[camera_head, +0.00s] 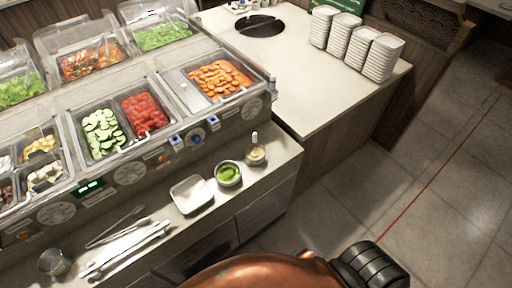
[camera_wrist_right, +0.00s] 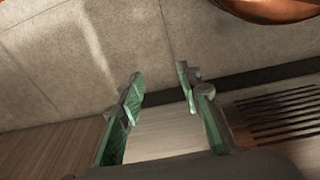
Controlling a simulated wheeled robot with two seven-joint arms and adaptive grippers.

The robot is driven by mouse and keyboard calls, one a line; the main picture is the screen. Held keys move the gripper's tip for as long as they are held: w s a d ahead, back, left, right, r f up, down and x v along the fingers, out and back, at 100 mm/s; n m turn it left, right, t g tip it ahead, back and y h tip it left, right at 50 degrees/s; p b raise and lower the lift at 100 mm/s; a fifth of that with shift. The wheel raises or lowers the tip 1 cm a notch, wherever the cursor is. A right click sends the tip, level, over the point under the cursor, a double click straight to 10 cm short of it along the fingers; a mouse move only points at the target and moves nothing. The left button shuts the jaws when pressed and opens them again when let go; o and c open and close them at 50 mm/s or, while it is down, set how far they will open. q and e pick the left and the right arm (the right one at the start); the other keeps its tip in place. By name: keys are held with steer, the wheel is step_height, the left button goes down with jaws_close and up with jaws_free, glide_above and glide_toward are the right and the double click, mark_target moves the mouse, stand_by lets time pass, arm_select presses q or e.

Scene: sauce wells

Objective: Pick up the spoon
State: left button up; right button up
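A small round sauce well (camera_head: 255,157) stands on the front counter ledge, at its right end, with pale contents. A short light spoon handle (camera_head: 254,138) sticks up from it; the rest of the spoon is hidden inside. A second round well with green sauce (camera_head: 229,174) is just to its left. My right gripper (camera_wrist_right: 159,76) is open and empty in the right wrist view, with floor and a wall base behind it. No spoon shows in that view. My left gripper is not in view.
A white square dish (camera_head: 191,194) lies left of the wells. Metal tongs (camera_head: 127,246) and a metal cup (camera_head: 54,262) are further left. The food counter with a raised front (camera_head: 160,158) rises behind the ledge. Stacked white dishes (camera_head: 379,57) stand on the back counter. The floor at right is clear.

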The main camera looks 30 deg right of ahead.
mark_target(256, 140)
steer(key=w+d+r+t+p, duration=0.1)
steer(key=w+r, duration=0.2)
steer(key=r, duration=1)
steer(key=w+d+r+t+p, duration=0.1)
steer(key=w+r, duration=0.3)
steer(key=r, duration=0.8)
steer(key=w+d+r+m+t+h, duration=0.35)
steer(key=w+r, duration=0.25)
steer(key=r, duration=0.2)
steer(key=w+d+r+m+t+h, duration=0.2)
steer(key=w+d+r, duration=0.3)
steer(key=w+r, duration=0.3)
steer(key=w+a+r+n+t+y, duration=0.1)
steer(key=w+a+r+t, duration=0.3)
steer(key=w+r, duration=0.25)
steer(key=w+a+r+n+t+y, duration=0.1)
steer(key=w+a+r+t, duration=0.35)
steer(key=w, duration=0.35)
steer(key=shift+h, duration=0.25)
steer(key=x, duration=0.6)
steer(key=shift+w+d+f+p, duration=0.25)
steer(key=shift+w+d+p, duration=0.05)
steer(key=shift+d+p, duration=0.15)
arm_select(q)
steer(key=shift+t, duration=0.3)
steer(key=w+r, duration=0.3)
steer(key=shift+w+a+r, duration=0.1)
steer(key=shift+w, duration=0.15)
